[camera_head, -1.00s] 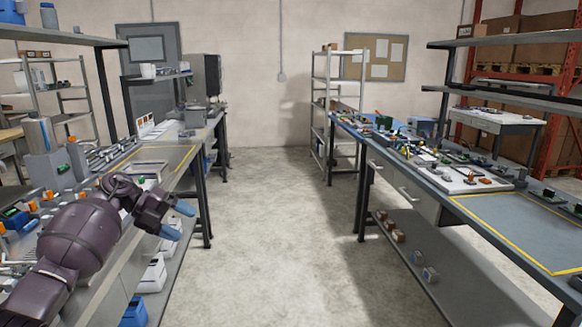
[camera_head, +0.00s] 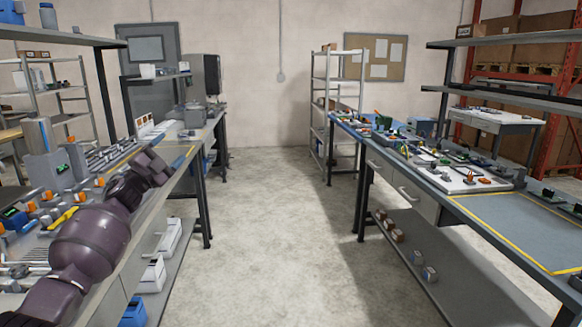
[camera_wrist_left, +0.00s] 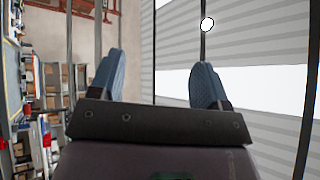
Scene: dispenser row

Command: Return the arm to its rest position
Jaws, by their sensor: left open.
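My left arm comes in from the lower left in the head view, over the edge of the left bench (camera_head: 112,290). Its wrist and gripper (camera_head: 157,163) reach up and away over the bench's far part, and the fingertips are hidden from this view. In the left wrist view the left gripper (camera_wrist_left: 158,85) has its two blue fingers wide apart, with nothing between them. Behind the fingers are a pale ribbed wall and a bright white band. My right gripper is not in view.
The left bench holds several dispensers and small parts, including a yellow tool (camera_head: 63,217) beside my arm. The right bench (camera_head: 520,232) carries boards and parts. The floor aisle (camera_head: 270,220) between the benches is clear. A shelf rack (camera_head: 322,100) stands at the back.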

